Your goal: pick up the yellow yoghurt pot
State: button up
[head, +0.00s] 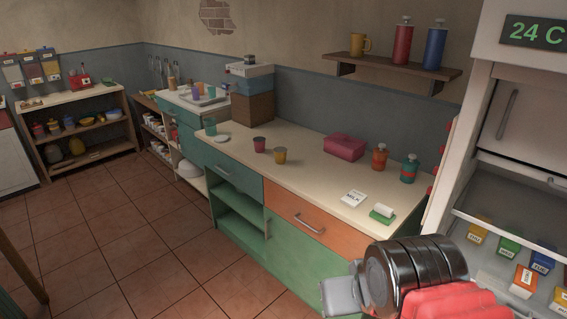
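The yellow yoghurt pot (280,156) stands upright on the pale counter top (318,172), near the counter's front edge and left of the middle. A similar dark red pot (259,145) stands just to its left, with a small gap between them. My gripper (338,298) shows only in part as a grey piece at the bottom, in front of the counter. It is well apart from the pot, nearer to me and lower right in the picture. Whether its fingers are open or shut does not show.
A pink box (345,147), an orange bottle (380,156), a teal bottle (409,169), a white card (354,198) and a green sponge-like block (382,216) stand or lie to the right. A teal cup (210,126) stands left. The tiled floor (150,235) in front is clear.

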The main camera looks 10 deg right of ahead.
aim_at(280, 152)
jog(key=u, duration=0.55)
jog(key=i, duration=0.5)
jog(key=u, duration=0.65)
jog(key=i, duration=1.35)
jog(key=z, duration=0.95)
jog(key=i, duration=1.05)
jog(key=z, duration=0.3)
